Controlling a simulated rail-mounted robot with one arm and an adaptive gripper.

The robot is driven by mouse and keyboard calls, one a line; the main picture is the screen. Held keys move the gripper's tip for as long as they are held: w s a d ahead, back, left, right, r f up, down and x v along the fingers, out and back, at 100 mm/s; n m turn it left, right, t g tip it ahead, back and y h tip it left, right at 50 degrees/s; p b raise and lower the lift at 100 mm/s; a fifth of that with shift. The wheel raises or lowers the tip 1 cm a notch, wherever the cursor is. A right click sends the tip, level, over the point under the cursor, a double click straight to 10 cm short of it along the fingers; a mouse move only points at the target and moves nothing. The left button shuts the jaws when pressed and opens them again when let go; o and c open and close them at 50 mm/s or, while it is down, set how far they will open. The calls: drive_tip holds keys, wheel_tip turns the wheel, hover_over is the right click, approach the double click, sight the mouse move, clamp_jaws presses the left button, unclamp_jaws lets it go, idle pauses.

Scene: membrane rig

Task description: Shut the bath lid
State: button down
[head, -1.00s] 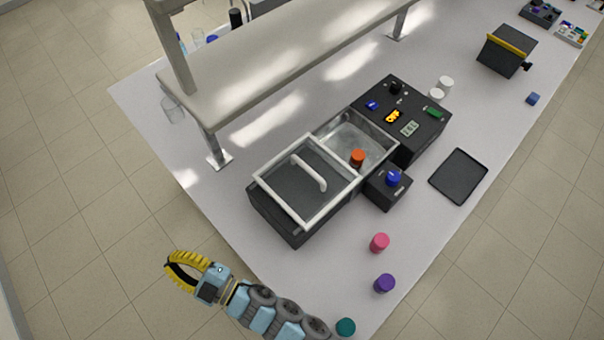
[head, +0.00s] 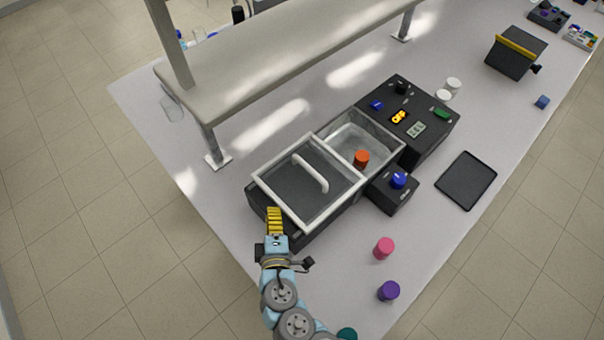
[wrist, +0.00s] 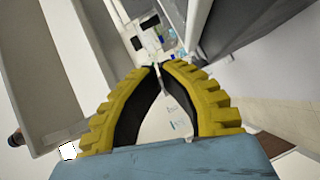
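The bath is a dark box on the bench, and its right part is an open metal basin (head: 345,133) holding an orange-capped item (head: 361,158). The bath lid (head: 285,184) is a clear panel in a white frame with a white arched handle (head: 310,172). It lies over the left part of the bath, leaving the basin uncovered. My gripper (head: 274,212) has yellow ribbed fingers and is at the lid's near left edge; I cannot tell whether it touches. In the wrist view, the fingertips (wrist: 164,65) come together with nothing seen held between them.
A control box (head: 420,110) with a lit display stands right of the basin. A small box with a blue knob (head: 398,180) stands in front. Pink (head: 384,248) and purple (head: 388,291) caps stand near the front edge. A raised shelf (head: 290,45) spans behind the bath.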

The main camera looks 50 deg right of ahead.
drive_tip(key=s+d, duration=0.1)
drive_tip(key=d+r+g+h, duration=0.1)
drive_tip(key=s+d+m+h, duration=0.1)
drive_tip(key=shift+s+r, duration=0.25)
drive_tip(key=shift+s, duration=0.05)
drive_tip(key=p, duration=0.3)
approach(302, 162)
drive_tip(key=w, duration=0.4)
drive_tip(key=shift+r, duration=0.15)
drive_tip(key=d, duration=0.2)
drive_tip(key=shift+w+d+f+p, duration=0.1)
drive_tip(key=shift+d+f+p, duration=0.2)
drive_tip(key=shift+d+f, duration=0.25)
drive_tip(key=shift+d, duration=0.55)
